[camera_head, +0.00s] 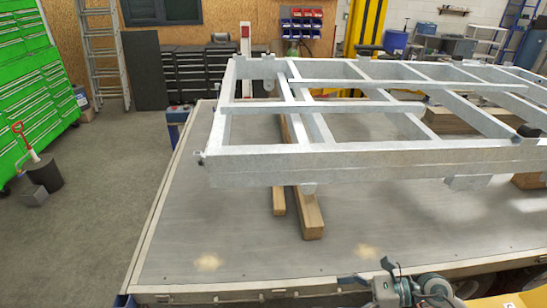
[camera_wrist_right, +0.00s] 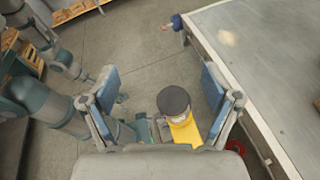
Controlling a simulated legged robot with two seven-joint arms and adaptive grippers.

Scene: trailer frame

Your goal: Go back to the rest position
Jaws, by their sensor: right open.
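My right gripper (camera_head: 368,272) shows at the bottom edge of the head view, low beside the near edge of the table. In the right wrist view its two blue-padded fingers (camera_wrist_right: 160,84) are spread apart. A yellow thing with a dark round top (camera_wrist_right: 176,106) shows between and beyond them, with no finger closed on it. My left gripper is not seen in the head view. The galvanised trailer frame (camera_head: 335,160) lies on wooden beams on the table, away from my right gripper.
The wide grey table (camera_head: 210,235) fills the middle, and its edge also shows in the right wrist view (camera_wrist_right: 238,62). A yellow surface (camera_head: 505,301) is at the bottom right. Green cabinets (camera_head: 35,90) and a ladder (camera_head: 103,55) stand left and back. The floor left of the table is mostly clear.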

